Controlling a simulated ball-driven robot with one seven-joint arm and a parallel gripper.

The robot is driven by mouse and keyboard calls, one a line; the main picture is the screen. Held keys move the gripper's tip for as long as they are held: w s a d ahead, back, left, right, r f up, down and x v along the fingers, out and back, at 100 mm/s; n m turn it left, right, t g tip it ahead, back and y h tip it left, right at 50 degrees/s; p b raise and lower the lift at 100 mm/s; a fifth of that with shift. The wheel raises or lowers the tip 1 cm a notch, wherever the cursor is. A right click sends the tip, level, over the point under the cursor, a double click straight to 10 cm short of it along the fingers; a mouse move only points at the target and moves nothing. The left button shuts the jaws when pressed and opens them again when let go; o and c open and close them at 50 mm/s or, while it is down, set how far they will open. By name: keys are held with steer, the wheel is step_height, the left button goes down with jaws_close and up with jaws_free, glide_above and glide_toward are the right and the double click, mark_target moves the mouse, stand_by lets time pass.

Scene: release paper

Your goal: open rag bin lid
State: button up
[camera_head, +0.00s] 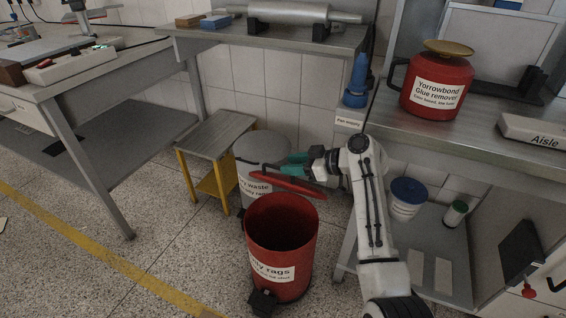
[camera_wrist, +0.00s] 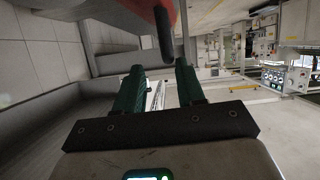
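The red rag bin (camera_head: 281,243) stands on the floor with its round mouth uncovered and its dark inside showing. Its red lid (camera_head: 288,186) is raised and tilted, seen nearly edge-on above the back of the rim. In the wrist view a red surface (camera_wrist: 142,9), likely the lid, shows at the top with a dark bar (camera_wrist: 163,36) in front of it. My gripper (camera_head: 284,164) is just above the lid in the head view.
A grey waste bin (camera_head: 259,147) stands close behind. A yellow-legged stool (camera_head: 214,137) is to its left. A workbench (camera_head: 478,137) with a red glue remover can (camera_head: 437,88) is on the right. Open floor lies left of the rag bin.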

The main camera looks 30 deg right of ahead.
steer(key=p+v, duration=0.1)
steer(key=v, duration=0.5)
steer(key=shift+s, duration=0.15)
steer(key=shift+d, duration=0.1)
